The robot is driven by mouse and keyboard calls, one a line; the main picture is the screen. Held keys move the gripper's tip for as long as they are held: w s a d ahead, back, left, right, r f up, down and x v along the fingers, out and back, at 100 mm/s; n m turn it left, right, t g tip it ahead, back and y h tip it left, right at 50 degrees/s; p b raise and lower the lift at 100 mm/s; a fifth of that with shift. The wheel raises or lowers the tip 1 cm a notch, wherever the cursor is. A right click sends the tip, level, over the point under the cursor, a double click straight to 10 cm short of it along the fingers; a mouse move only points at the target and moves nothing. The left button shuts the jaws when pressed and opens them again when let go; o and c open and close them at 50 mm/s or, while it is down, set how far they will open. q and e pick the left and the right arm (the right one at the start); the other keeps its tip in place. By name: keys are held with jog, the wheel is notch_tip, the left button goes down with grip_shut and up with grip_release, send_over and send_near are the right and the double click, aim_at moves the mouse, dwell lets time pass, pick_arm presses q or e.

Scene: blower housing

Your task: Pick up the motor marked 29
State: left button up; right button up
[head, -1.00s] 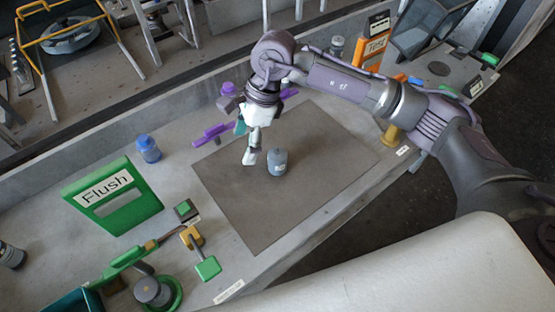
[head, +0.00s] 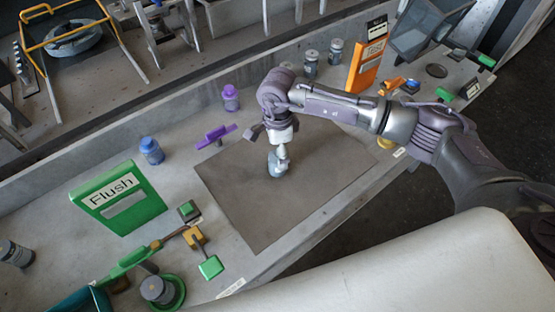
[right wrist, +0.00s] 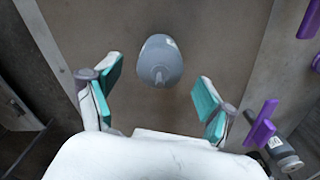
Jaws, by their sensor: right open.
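A small grey motor (head: 277,166) stands on the dark mat (head: 235,205) on the bench. It also shows in the right wrist view (right wrist: 160,62), with a shaft toward me and a pale label on its side too small to read. My right gripper (head: 280,152) is just above the motor in the head view and partly covers it. In the right wrist view the right gripper (right wrist: 157,88) is open, with one teal pad on each side and the motor between and slightly beyond them, apart from both. My left gripper is not in view.
An orange board (head: 367,64) and more grey motors (head: 311,65) are at the back. The rest of the mat is clear.

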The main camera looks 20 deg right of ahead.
aim_at(277, 158)
jog(key=shift+a+f+p, duration=0.1)
jog(key=shift+f+p, duration=0.25)
jog(key=shift+f, duration=1.4)
jog(key=shift+r, duration=0.1)
jog(key=c, duration=1.6)
jog(key=shift+o, duration=0.2)
